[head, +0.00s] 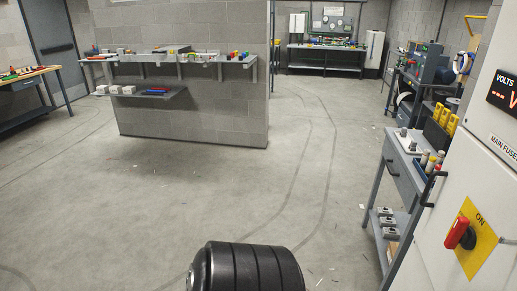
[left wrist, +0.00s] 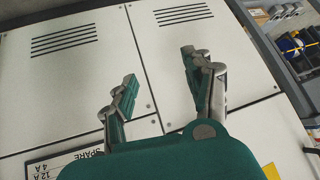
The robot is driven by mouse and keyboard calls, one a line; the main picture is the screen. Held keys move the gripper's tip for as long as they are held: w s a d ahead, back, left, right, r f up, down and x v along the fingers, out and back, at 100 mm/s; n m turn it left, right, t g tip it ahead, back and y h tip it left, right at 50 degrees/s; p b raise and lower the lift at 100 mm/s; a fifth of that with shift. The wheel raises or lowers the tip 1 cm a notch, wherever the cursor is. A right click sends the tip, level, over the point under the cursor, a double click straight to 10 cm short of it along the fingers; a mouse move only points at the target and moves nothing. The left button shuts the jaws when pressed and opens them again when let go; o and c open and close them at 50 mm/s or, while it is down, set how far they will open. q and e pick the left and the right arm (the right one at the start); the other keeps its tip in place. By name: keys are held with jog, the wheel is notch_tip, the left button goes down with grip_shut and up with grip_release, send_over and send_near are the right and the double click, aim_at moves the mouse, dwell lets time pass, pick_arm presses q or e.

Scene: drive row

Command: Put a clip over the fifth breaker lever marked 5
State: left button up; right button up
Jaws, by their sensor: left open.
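My left gripper (left wrist: 158,72) shows in the left wrist view, its two teal-padded fingers apart with nothing between them. Behind it are white cabinet panels (left wrist: 70,85) with vent slots. A label strip (left wrist: 72,165) reading "SPARE", "12 A" and "4 A" is partly hidden by the gripper's teal body. I cannot make out a breaker lever marked 5 or a clip in either view. Neither gripper shows in the head view.
At the right of the head view, a white cabinet (head: 440,240) carries a red rotary switch (head: 460,233) on a yellow "ON" plate and a volts display (head: 503,92). A grey side bench (head: 400,167) stands beside it. The middle floor (head: 210,190) is mostly clear.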

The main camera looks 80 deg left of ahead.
pick_arm(q)
jog(key=s+d+f+g, duration=0.2)
jog(key=s+f, duration=0.4)
jog(key=s, duration=0.4)
jog(key=s+d+f+g, duration=0.3)
jog(key=s+f, duration=0.3)
jog(key=s, duration=0.4)
jog(key=s+d+f+m+g, duration=0.1)
jog(key=s+d+f, duration=0.3)
jog(key=s, duration=0.7)
notch_tip(320, 180, down, 3)
jog(key=shift+d+r+g, duration=0.1)
jog(key=shift+d+g, duration=0.1)
jog(key=shift+g, duration=0.6)
